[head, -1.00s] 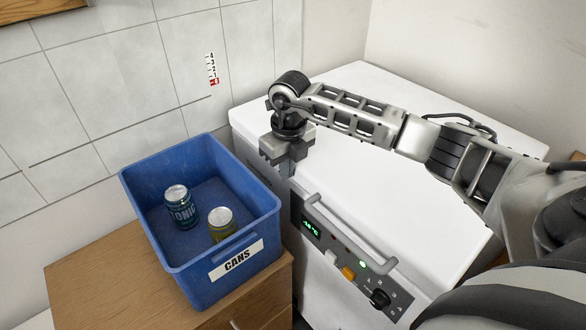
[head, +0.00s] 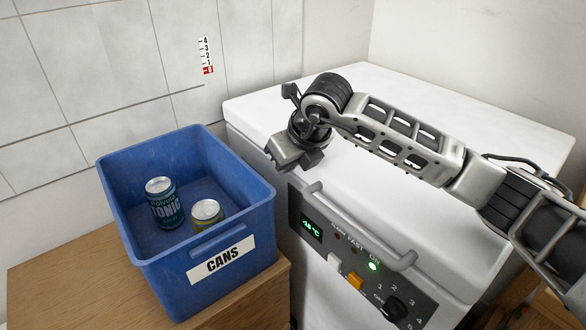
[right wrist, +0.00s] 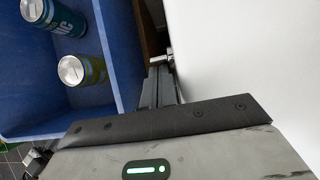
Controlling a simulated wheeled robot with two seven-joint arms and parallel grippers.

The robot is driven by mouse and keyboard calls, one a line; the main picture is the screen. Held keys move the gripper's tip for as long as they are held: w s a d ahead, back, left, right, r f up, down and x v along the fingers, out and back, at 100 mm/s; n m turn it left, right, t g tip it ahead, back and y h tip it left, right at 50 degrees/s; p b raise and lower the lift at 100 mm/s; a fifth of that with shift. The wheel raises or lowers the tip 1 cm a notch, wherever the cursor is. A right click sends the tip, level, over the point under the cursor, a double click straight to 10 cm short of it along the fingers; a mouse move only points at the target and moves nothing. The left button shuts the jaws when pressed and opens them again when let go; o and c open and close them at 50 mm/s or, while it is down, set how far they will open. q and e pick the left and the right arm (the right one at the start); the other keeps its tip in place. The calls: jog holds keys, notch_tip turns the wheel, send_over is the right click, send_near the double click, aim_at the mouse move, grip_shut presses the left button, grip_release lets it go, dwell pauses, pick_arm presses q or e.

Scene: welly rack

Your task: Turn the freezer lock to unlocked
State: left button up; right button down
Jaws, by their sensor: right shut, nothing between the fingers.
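The white chest freezer (head: 480,205) stands at the right in the head view, with a bar handle (head: 355,225) and a dark control panel (head: 312,228) on its front. My right gripper (head: 299,160) is at the front edge of the lid, left of the handle's upper end. It is shut with nothing held. In the right wrist view, its fingers (right wrist: 160,88) point along the freezer's white side. A small metallic piece (right wrist: 163,57) shows just beyond the fingertips; I cannot tell whether it is the lock. The lock's position is not readable. My left gripper is not in view.
A blue bin (head: 262,205) labelled CANS, holding two cans, stands on a wooden cabinet (head: 60,270) left of the freezer. Only a narrow gap separates bin and freezer. The panel carries a knob (head: 395,308) and switches. A tiled wall (head: 100,70) is behind.

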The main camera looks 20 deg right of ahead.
jog(key=shift+f, duration=0.3)
dwell(0.6)
